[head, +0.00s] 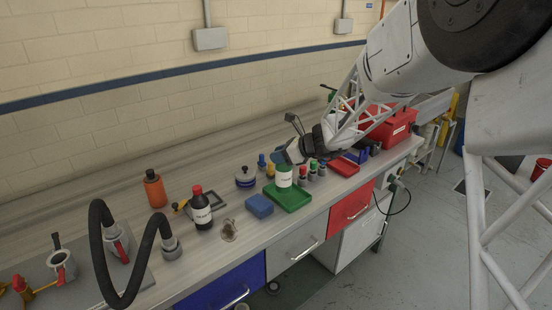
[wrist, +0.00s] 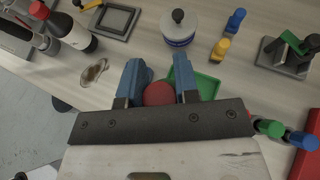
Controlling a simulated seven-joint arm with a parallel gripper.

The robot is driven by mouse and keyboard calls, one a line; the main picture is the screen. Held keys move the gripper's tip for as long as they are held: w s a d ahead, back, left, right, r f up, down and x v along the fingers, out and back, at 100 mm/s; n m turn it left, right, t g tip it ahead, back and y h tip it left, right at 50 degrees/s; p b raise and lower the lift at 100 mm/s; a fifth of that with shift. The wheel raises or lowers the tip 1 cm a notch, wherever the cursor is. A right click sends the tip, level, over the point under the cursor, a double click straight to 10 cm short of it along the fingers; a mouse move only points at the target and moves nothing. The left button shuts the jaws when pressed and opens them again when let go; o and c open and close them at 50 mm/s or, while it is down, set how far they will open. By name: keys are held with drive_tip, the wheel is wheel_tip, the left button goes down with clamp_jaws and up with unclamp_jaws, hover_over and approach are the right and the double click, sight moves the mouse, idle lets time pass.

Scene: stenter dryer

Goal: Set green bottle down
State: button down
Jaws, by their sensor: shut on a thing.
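The green bottle (head: 284,177), with a white label, stands upright over the green tray (head: 290,198) on the bench. I cannot tell whether its base touches the tray. My gripper (head: 287,158) comes down on its top from above and hides the cap in the head view. In the wrist view, the blue fingers of my gripper (wrist: 160,85) are shut on the bottle, with its round red cap (wrist: 158,94) between them. The green tray (wrist: 207,85) shows behind and right of the fingers.
A dark red-capped bottle (head: 201,209) and a brown stain (head: 229,230) are farther left. A round pot (head: 245,178) stands behind. Small coloured-cap bottles (head: 313,170) and a red tray (head: 344,166) are close on the right.

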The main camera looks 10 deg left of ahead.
drive_tip(key=shift+w+a+f, duration=0.1)
drive_tip(key=shift+w+a, duration=0.15)
drive_tip(key=shift+w, duration=0.5)
drive_tip(key=shift+w+a+f, duration=0.1)
drive_tip(key=shift+w+a, duration=0.15)
drive_tip(key=shift+w, duration=0.5)
drive_tip(key=shift+w+a, duration=0.25)
drive_tip(key=shift+w, duration=0.5)
drive_tip(key=shift+f, duration=1.85)
drive_tip(key=c, duration=0.9)
unclamp_jaws()
drive_tip(key=shift+f, duration=0.1)
drive_tip(key=shift+o, duration=0.2)
drive_tip(key=v, duration=1.2)
